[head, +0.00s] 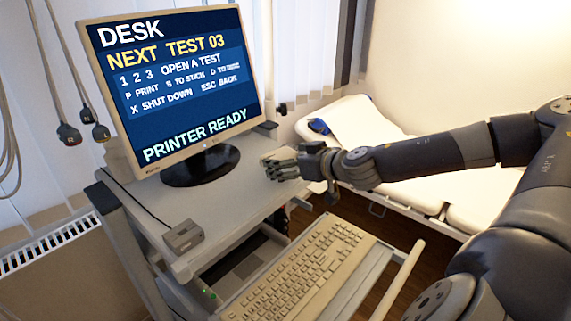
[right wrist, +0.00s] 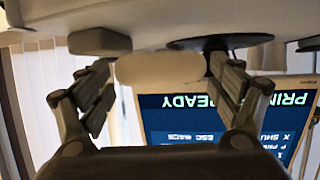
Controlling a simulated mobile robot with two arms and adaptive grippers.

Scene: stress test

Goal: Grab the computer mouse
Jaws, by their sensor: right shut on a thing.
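The computer mouse (right wrist: 160,68) is a pale beige rounded thing in the right wrist view, close to the desk surface (head: 222,208). My right gripper (head: 272,166) reaches in from the right over the desk, beside the monitor's foot. In the right wrist view, my right gripper (right wrist: 160,82) has one finger at each side of the mouse and is shut on it. In the head view the mouse is mostly hidden by the gripper. Whether it still touches the desk, I cannot tell. My left gripper is not in view.
The monitor (head: 175,85) on its round black foot (head: 200,165) stands behind the gripper. A small grey box (head: 183,236) sits at the desk's front left. A beige keyboard (head: 305,275) lies on a lower shelf in front. A white bed (head: 395,170) stands behind my right arm.

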